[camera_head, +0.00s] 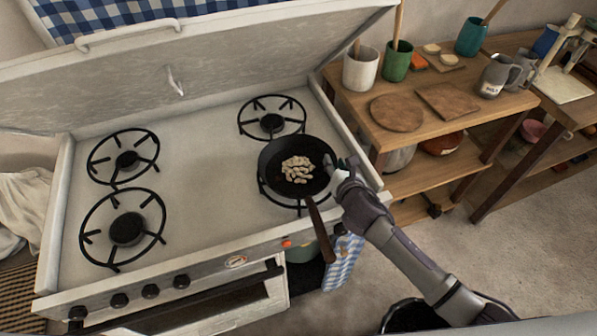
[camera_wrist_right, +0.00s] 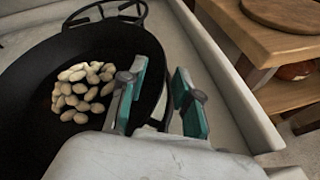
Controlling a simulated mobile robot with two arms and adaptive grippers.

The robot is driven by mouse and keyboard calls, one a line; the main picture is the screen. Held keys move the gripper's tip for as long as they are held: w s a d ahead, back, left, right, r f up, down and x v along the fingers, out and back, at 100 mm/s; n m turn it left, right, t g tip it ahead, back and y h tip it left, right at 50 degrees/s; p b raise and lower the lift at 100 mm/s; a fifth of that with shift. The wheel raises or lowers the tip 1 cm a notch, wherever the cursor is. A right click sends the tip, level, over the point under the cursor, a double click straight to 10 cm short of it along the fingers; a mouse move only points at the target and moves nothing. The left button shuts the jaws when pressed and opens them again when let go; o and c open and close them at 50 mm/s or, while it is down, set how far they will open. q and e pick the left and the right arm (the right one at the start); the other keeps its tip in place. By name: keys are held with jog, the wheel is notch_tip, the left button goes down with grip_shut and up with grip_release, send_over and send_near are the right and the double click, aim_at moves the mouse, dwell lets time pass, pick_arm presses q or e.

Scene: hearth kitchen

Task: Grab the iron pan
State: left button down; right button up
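The black iron pan (camera_head: 274,160) sits on the front right burner of the stove, with its brown handle (camera_head: 321,234) sticking out over the front edge. Several pale, peanut-like pieces (camera_head: 297,169) lie in it. The pan (camera_wrist_right: 28,85) fills the left of the right wrist view, with the pieces (camera_wrist_right: 84,92) inside. My right gripper (camera_head: 336,170) is at the pan's right rim. In the right wrist view its teal-padded fingers (camera_wrist_right: 158,98) are apart, one over the pan's inside and one outside the rim. My left gripper is not in view.
The white stove (camera_head: 200,160) has a raised lid behind and other empty burners (camera_head: 126,228). A wooden shelf table (camera_head: 440,130) with cups and boards stands close on the right. A blue checked cloth (camera_head: 343,262) hangs at the stove's front.

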grip_shut()
jog(key=shift+r, duration=0.1)
dwell(0.3)
